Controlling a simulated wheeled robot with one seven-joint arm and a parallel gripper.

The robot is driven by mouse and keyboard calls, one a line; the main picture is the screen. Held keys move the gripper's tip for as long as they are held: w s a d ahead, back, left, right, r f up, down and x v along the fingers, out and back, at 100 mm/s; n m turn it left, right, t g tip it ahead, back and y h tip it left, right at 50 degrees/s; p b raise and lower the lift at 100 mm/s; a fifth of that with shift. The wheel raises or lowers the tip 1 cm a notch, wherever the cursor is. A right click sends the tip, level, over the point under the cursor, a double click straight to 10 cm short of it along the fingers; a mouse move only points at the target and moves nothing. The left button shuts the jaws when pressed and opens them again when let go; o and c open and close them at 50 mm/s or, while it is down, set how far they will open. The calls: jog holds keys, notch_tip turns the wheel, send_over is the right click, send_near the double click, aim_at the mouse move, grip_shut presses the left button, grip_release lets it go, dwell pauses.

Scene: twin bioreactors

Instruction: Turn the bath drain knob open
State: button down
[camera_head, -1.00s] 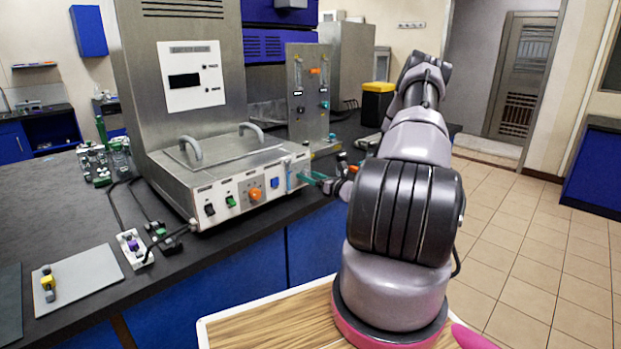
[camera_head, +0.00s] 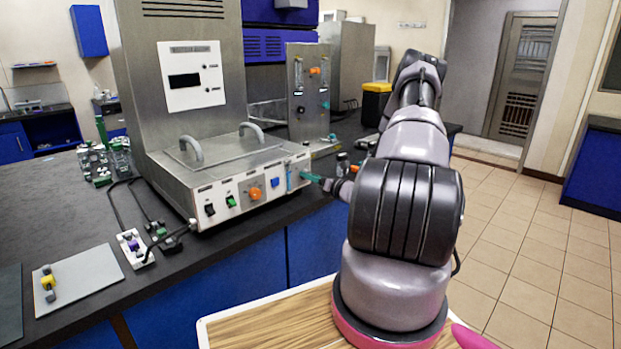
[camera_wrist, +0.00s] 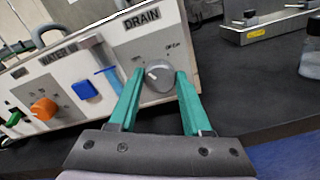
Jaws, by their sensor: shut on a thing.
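The grey round drain knob (camera_wrist: 159,76) sits on the front panel under the DRAIN label (camera_wrist: 141,19) in the wrist view. My gripper (camera_wrist: 158,84) has its two green fingers on either side of the knob, shut on it. In the head view my gripper (camera_head: 312,178) reaches the right end of the bath's front panel (camera_head: 250,193), and the knob is hidden there. A white pointer line shows on the knob, but I cannot tell its exact setting.
An orange knob (camera_wrist: 44,108) and a blue switch (camera_wrist: 84,89) sit left of the drain panel. A blue-topped upright tube (camera_wrist: 108,77) stands close to my left finger. A clear bottle (camera_wrist: 311,57) stands on the dark bench to the right.

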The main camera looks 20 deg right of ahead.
jog(key=shift+d+f+m, duration=0.1)
jog(key=shift+m, duration=3.75)
jog(key=shift+d+f+m, duration=0.1)
jog(key=shift+m, duration=3.75)
jog(key=shift+c, duration=1.7)
grip_release()
jog(key=shift+s, duration=0.1)
jog(key=v, duration=1)
jog(key=shift+s, duration=0.3)
